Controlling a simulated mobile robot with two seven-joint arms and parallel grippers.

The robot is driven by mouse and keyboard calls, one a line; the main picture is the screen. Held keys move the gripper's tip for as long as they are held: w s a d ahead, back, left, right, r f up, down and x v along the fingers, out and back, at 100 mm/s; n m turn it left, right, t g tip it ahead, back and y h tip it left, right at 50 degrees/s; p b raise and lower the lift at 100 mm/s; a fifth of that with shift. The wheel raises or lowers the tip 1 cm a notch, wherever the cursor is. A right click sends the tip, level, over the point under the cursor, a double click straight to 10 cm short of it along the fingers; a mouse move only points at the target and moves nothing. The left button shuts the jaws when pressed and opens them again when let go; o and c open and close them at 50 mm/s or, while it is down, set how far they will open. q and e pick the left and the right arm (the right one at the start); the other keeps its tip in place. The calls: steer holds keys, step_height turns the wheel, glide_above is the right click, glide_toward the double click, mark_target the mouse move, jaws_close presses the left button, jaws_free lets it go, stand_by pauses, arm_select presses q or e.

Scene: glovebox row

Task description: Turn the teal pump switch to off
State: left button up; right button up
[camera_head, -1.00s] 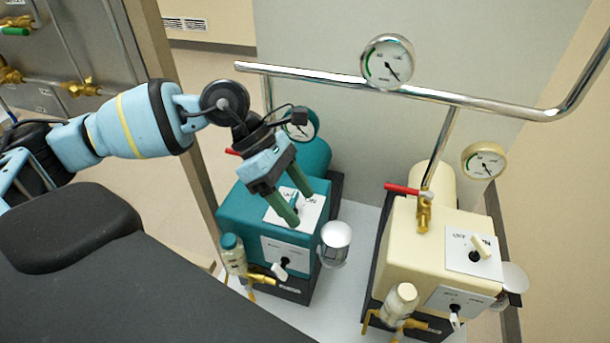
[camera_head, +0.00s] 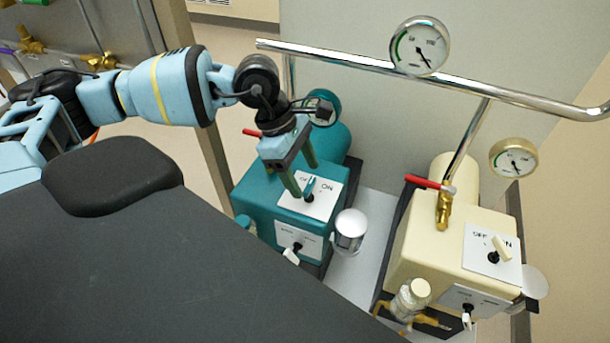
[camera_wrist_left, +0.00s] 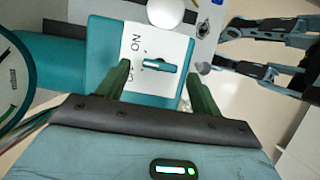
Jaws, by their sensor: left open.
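The teal pump (camera_head: 265,205) stands left of the cream pump. On its top is a white plate (camera_head: 322,206) marked OFF and ON, with a small teal switch lever (camera_head: 309,188). The lever also shows in the left wrist view (camera_wrist_left: 157,66). There it lies between the two fingers' lines, apart from both. I cannot tell for sure which mark it points at. My left gripper (camera_head: 302,172), with green fingers, is open and empty at the plate's OFF side. In the left wrist view (camera_wrist_left: 158,75) one finger partly covers the OFF mark.
The cream pump (camera_head: 420,240) has its own OFF/ON plate. A shiny metal rail (camera_head: 520,95) with a gauge (camera_head: 420,46) runs behind and above the pumps. A silver cup-shaped part (camera_head: 350,230) sits at the teal pump's right. A red-handled valve (camera_head: 423,182) is on the cream pump.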

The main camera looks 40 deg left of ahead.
arm_select(q)
steer(key=shift+x, duration=0.9)
steer(key=shift+c, duration=0.2)
steer(key=c, duration=0.9)
steer(key=shift+s+d+r+n+t+p, duration=0.1)
steer(key=shift+n+t+p, duration=0.2)
steer(key=shift+n, duration=0.3)
steer(key=shift+s+r+n+t+p, duration=0.1)
steer(key=shift+n+t+p, duration=0.1)
steer(key=shift+n+p, duration=0.3)
steer(key=shift+c, duration=0.2)
steer(key=shift+n+t+p, duration=0.4)
steer(key=shift+n, duration=0.6)
steer(key=shift+f+n+y+p, duration=0.1)
steer(key=shift+n+y+p, duration=0.3)
steer(key=shift+n, duration=0.4)
arm_select(e)
steer(key=shift+t, duration=0.6)
steer(key=shift+w+d+r, duration=0.2)
steer(key=shift+w+r, duration=0.7)
steer(key=shift+r, duration=0.15)
steer(key=shift+w+d+r, duration=0.15)
steer(key=shift+w+r, duration=0.75)
steer(key=shift+r, duration=0.2)
arm_select(q)
steer(key=o, duration=1)
